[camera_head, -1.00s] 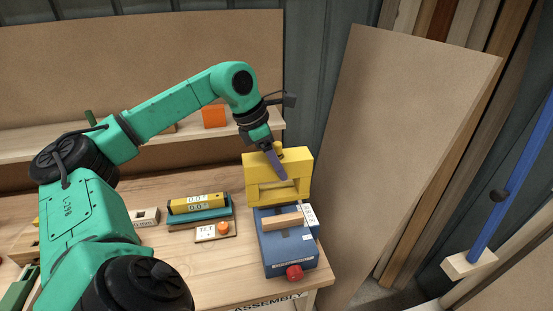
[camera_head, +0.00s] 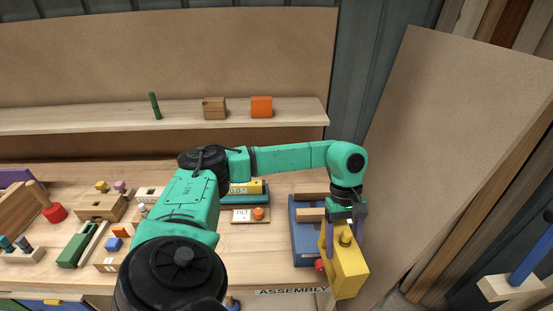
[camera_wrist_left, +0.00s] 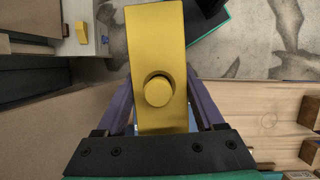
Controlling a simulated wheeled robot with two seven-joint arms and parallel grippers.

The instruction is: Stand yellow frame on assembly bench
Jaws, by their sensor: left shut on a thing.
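The yellow frame (camera_head: 347,272) hangs in my left gripper (camera_head: 345,222) at the bench's right front corner, seen nearly end-on and partly overlapping the blue box in the head view. In the left wrist view the frame (camera_wrist_left: 157,40) fills the space between the purple fingers of my left gripper (camera_wrist_left: 160,105), and a round knob shows on its face. The assembly bench (camera_head: 262,265) is a pale wooden top with an ASSEMBLY label on its front edge. I cannot tell how high the frame hangs. My right gripper is not in view.
A blue box (camera_head: 304,245) with wooden bars lies beside the frame. The TILT board (camera_head: 245,215) with an orange knob stands left of it. Several wooden parts crowd the bench's left side. A shelf (camera_head: 180,113) runs behind; a large board (camera_head: 455,120) leans at right.

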